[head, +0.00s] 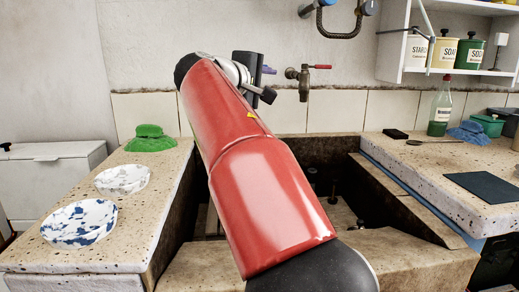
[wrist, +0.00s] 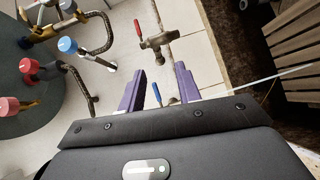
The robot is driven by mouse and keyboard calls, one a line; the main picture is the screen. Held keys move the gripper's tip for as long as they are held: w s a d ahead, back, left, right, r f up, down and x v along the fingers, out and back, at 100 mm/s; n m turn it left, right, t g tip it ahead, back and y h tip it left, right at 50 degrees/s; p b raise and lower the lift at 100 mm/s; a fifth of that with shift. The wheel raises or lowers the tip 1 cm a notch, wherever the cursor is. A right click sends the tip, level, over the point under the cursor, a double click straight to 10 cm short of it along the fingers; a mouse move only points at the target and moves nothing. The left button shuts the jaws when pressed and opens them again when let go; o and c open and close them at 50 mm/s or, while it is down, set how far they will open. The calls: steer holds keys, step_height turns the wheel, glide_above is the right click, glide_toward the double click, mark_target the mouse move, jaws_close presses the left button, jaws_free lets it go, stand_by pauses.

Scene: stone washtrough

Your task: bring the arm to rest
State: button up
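My gripper (wrist: 160,82) shows in the wrist view as two purple fingers held apart. No object is gripped between them; the wall and a blue-handled fitting show through the gap. In the head view my red arm reaches up across the stone trough, and my gripper (head: 268,70) is partly hidden behind the wrist, a small purple part showing near the wall. A brass tap with a red handle (head: 304,78) is just right of it; it also shows beyond the fingertips in the wrist view (wrist: 158,42).
The trough (head: 400,262) lies below my arm. A shelf (head: 398,45) hangs upper right.

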steer(key=s+d+f+m+g+y, duration=0.2)
steer(key=d+f+g, duration=0.1)
steer(key=d+f, duration=0.55)
steer(key=s+d+f+m+g+y, duration=0.1)
steer(key=s+d+f+y, duration=0.1)
steer(key=s+f, duration=0.3)
steer(key=s+d+f+m+g+y, duration=0.1)
steer(key=s+d+f+m, duration=0.1)
steer(key=s+f, duration=0.3)
steer(key=s+d+f+m+g+y, duration=0.2)
steer(key=s+d+f, duration=0.2)
steer(key=s, duration=0.5)
steer(key=shift+s+d+f+y, duration=0.15)
steer(key=shift+d+f, duration=0.05)
steer(key=shift+f, duration=0.3)
steer(key=shift+s+d+f+y, duration=0.1)
steer(key=shift+d+f+y, duration=0.05)
steer(key=shift+f, duration=0.3)
steer(key=s+a+f+m+g+y, duration=0.1)
steer(key=s+a+f+m, duration=0.2)
steer(key=s+f, duration=0.8)
steer(key=shift+s+a+f+m+y, duration=0.2)
steer(key=shift+s+f+m+y, duration=0.1)
steer(key=shift+s, duration=0.75)
steer(key=shift+a, duration=0.1)
